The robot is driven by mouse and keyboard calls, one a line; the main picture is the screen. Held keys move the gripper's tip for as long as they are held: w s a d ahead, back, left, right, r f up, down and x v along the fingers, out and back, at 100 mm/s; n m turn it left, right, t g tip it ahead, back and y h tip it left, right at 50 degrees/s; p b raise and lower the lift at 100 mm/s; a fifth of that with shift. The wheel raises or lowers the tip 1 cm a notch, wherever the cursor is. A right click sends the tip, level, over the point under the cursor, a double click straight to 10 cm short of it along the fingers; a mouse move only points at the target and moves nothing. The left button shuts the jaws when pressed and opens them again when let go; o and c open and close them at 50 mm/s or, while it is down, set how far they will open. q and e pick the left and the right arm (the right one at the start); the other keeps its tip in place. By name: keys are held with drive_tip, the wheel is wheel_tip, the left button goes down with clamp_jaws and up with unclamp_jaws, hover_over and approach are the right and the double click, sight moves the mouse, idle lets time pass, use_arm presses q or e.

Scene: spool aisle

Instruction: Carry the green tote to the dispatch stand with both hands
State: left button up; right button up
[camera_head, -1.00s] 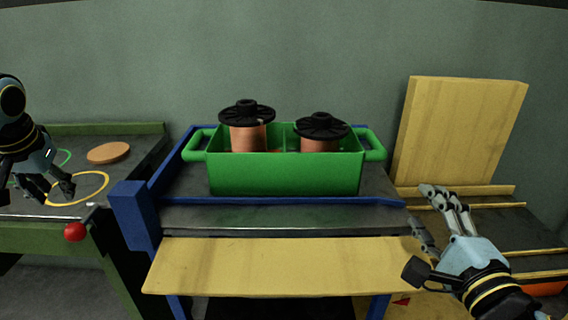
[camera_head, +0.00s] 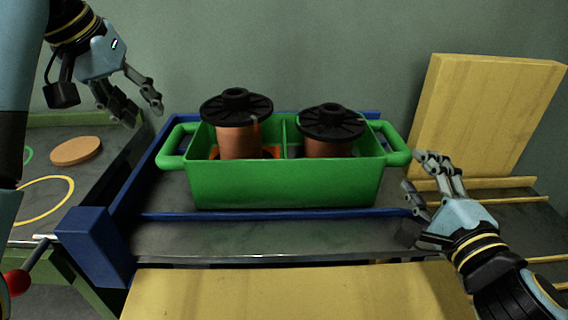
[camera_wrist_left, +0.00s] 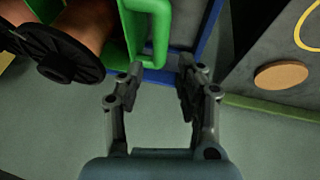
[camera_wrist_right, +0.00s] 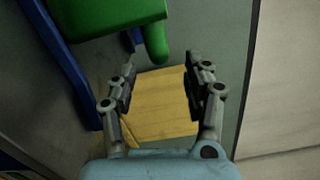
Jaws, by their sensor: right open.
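The green tote (camera_head: 285,186) stands upright on a grey metal top with blue rails and holds two copper spools with black flanges, the left spool (camera_head: 238,140) and the right spool (camera_head: 330,146). It has a loop handle at each end. My left gripper (camera_head: 142,110) is open and empty, above and left of the left handle (camera_head: 172,147); the left wrist view shows that handle (camera_wrist_left: 160,30) ahead of its fingers. My right gripper (camera_head: 420,178) is open and empty, just in front of and below the right handle (camera_head: 398,146); the right wrist view shows this handle (camera_wrist_right: 155,40) beyond its fingertips.
A yellow board (camera_head: 487,120) leans upright at the right on a surface with wooden strips. A green-edged table at the left carries a round wooden disc (camera_head: 76,151) and a yellow ring (camera_head: 45,200). A yellow panel (camera_head: 290,292) lies in front, below the tote.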

use_arm(q)
drive_tip(key=x, duration=1.1)
use_arm(e)
approach(382, 126)
drive_tip(key=w, duration=0.5)
drive_tip(key=shift+w+a+f, duration=0.1)
drive_tip(key=shift+f, duration=0.1)
use_arm(q)
drive_tip(key=shift+a, duration=0.1)
drive_tip(key=c, duration=0.6)
use_arm(e)
drive_tip(key=c, duration=0.6)
use_arm(q)
clamp_jaws()
use_arm(e)
clamp_jaws()
use_arm(q)
drive_tip(key=shift+w+r, duration=0.15)
drive_tip(key=shift+r, duration=0.05)
use_arm(e)
drive_tip(key=shift+r, duration=0.25)
